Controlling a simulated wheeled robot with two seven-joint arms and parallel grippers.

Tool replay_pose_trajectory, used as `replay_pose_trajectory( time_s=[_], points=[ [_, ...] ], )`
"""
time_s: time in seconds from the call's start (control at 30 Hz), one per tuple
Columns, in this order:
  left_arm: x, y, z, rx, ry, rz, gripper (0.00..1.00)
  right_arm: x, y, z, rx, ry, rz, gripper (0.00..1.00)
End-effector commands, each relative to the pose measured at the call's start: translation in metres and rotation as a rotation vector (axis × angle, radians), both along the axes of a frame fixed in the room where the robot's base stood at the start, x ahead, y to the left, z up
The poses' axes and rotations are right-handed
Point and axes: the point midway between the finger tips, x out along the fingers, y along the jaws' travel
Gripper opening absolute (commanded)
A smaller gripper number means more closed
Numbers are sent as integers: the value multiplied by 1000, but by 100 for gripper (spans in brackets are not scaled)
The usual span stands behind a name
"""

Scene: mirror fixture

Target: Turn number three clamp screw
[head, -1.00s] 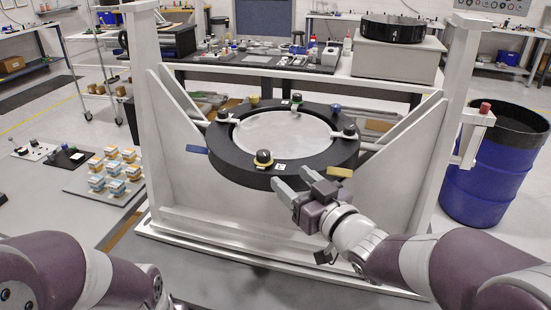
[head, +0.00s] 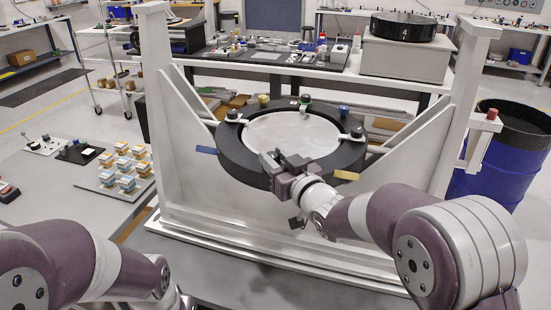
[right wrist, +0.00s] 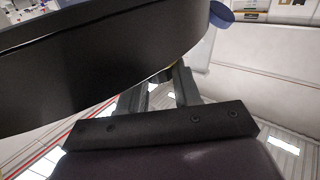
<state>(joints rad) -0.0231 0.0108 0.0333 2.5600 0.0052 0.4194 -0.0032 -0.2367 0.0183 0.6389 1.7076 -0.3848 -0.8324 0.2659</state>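A black ring (head: 236,158) with a pale round plate (head: 290,135) inside hangs in a white frame. Contact is unclear. My left gripper is out of view.
White frame posts (head: 160,100) flank the ring. A yellow tab (head: 346,175) and a blue tab (head: 206,150) stick out from it. A blue barrel (head: 487,170) stands at right; a tray of small blocks (head: 108,184) lies at left.

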Motion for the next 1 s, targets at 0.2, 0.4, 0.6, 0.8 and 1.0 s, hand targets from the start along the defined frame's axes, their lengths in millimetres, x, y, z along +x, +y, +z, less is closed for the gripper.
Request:
replay_pose_trajectory(
  time_s=[0.2,0.4,0.6,0.8,1.0],
  points=[
    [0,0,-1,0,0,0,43,0,0,-1,0,0,-3,3],
    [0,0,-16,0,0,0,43,-1,2,-5,1,0,-45,3],
    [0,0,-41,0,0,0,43,-2,5,-6,5,0,-162,3],
    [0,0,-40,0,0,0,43,-3,9,1,-1,4,-338,3],
    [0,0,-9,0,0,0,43,-3,12,6,-5,5,-528,3]
  ],
)
